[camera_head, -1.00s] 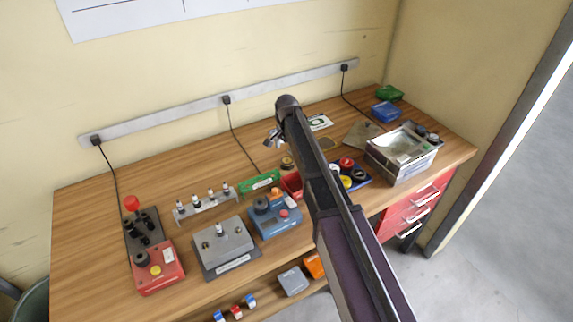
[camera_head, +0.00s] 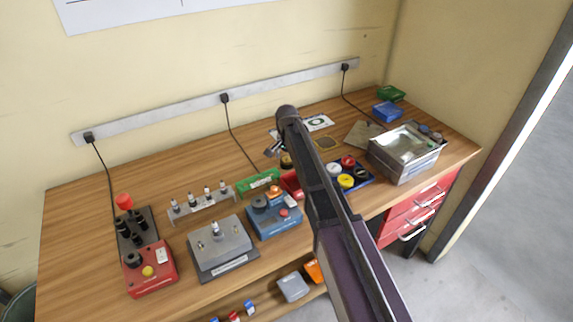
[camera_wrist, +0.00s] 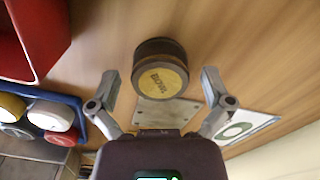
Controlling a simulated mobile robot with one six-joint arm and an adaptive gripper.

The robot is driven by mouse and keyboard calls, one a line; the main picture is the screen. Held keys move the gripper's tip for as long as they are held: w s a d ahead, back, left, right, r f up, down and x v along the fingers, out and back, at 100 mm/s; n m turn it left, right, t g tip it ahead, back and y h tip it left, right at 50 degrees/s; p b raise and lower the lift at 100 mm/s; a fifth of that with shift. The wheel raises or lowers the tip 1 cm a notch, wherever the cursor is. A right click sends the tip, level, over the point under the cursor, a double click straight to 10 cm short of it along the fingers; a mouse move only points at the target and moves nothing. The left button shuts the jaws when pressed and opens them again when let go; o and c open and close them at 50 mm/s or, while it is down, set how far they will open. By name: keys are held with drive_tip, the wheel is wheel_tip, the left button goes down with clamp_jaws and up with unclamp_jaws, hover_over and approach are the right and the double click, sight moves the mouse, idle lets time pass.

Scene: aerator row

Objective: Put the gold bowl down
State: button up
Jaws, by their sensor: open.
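The gold bowl (camera_wrist: 163,82) is a short round piece with a dark side and a gold face lettered "BOWL" in the wrist view. It appears to rest on the wooden bench, and part of it shows beside my arm in the head view (camera_head: 286,160). My gripper (camera_wrist: 160,76) is open, with one finger on each side of the bowl in the picture and a visible gap to both. My gripper also shows in the head view (camera_head: 273,144), close to the bowl. Its depth relative to the bowl is hard to tell.
A red bin (camera_wrist: 30,40) and a blue tray of coloured caps (camera_head: 366,179) stand nearby. A metal plate (camera_wrist: 166,113) and a card with a green ring (camera_head: 317,122) lie flat. A clear-topped metal box (camera_head: 405,152) is at right. The bench's back left is clear.

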sight(287, 159)
idle(0.4)
drive_tip(key=c, duration=1.2)
drive_tip(key=shift+r, duration=0.15)
wheel_tip(287, 159, up, 10)
drive_tip(key=p, duration=1)
